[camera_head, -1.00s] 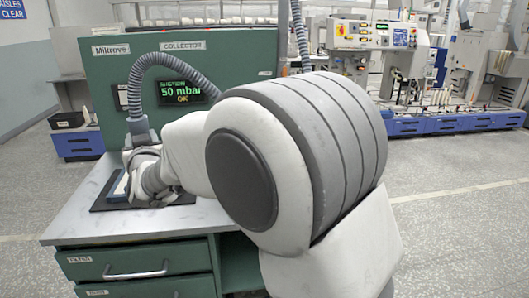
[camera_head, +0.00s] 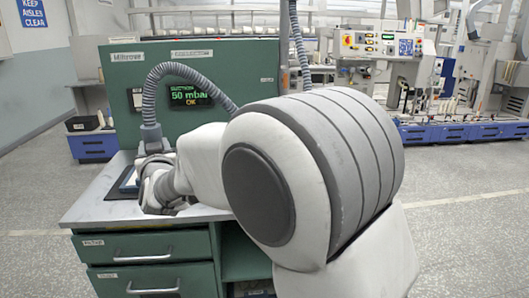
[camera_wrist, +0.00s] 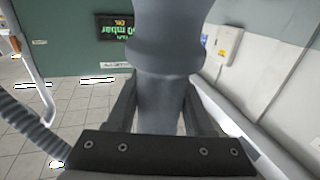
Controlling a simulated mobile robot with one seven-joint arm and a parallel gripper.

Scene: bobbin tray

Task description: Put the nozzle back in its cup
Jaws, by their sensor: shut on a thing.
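The nozzle is a grey cylinder (camera_wrist: 165,85) standing upright between my gripper's two fingers in the wrist view. My gripper (camera_wrist: 160,112) is shut around its narrower part, below a wider collar. In the head view the nozzle's top (camera_head: 151,138) shows at the end of a grey ribbed hose, above the bench. My wrist and arm hide the gripper's fingers and the nozzle's lower end there. I cannot make out the cup in either view.
The green cabinet panel (camera_head: 235,65) with a lit display (camera_head: 186,96) stands behind the bench. The hose (camera_head: 172,68) arches in front of it. A dark mat (camera_head: 108,194) with a blue-edged tray (camera_head: 127,184) lies on the grey bench top (camera_head: 88,208). My arm covers the bench's right side.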

